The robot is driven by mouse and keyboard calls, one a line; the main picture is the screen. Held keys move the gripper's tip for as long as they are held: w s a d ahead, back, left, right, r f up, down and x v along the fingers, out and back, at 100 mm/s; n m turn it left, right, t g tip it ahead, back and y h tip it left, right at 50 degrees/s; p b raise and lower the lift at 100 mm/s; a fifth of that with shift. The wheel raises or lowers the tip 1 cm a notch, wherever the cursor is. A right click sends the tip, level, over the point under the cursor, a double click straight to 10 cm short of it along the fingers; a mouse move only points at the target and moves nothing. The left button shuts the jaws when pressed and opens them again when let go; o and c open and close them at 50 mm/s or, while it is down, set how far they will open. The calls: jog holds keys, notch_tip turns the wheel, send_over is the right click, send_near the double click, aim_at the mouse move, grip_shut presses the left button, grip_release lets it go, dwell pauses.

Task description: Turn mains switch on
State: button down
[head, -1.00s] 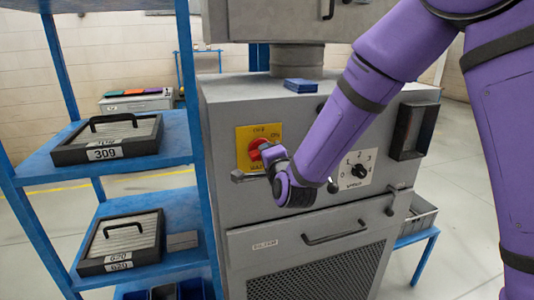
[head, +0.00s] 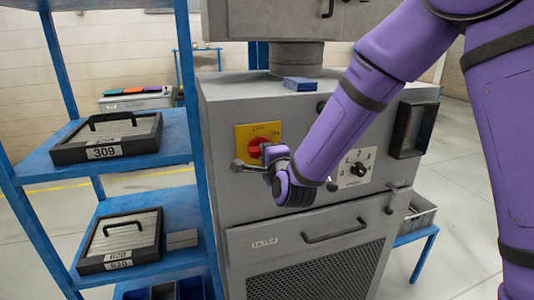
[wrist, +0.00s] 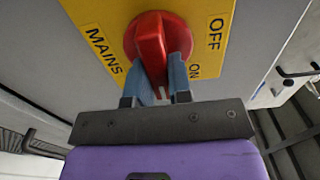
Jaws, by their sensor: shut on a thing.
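The mains switch is a red rotary knob (head: 256,146) on a yellow plate (head: 243,132) on the front of a grey cabinet. In the wrist view, the knob (wrist: 150,32) has a raised grip bar that points down the picture. The yellow plate (wrist: 100,15) reads MAINS at left, OFF at upper right and ON at right, just beside the right finger. My gripper (wrist: 158,72) is shut on the grip bar, with one blue-grey finger on each side. In the head view, my gripper (head: 264,153) covers the knob's lower right.
A black selector dial (head: 358,169) with numbers sits right of the switch. A drawer handle (head: 335,232) juts out below. A blue box (head: 300,84) lies on the cabinet top. A blue shelf (head: 130,170) with black cases stands close at left.

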jog(key=c, duration=1)
grip_release()
jog(key=shift+c, duration=0.2)
jog(key=v, duration=1.1)
jog(key=shift+w+d+r, duration=0.1)
jog(key=shift+w, duration=0.05)
jog(key=s+d+r+n+g+h, duration=0.1)
jog(key=s+d+r+n+g, duration=0.1)
jog(key=d+r+n+g, duration=0.25)
jog(key=s+d+r+n+g+h, duration=0.1)
jog(key=s+d+r+n+g, duration=0.15)
jog(key=d+n, duration=0.35)
jog(key=s+d+r+n+g+h, duration=0.1)
jog(key=s+d+r+n+g, duration=0.1)
jog(key=s+d, duration=0.5)
jog(key=s+d+r+n+g+h, duration=0.2)
jog(key=s+d, duration=0.5)
jog(key=s, duration=0.5)
jog(key=shift+s+d+r+g, duration=0.25)
jog(key=shift+s+g, duration=0.15)
jog(key=shift+g, duration=0.2)
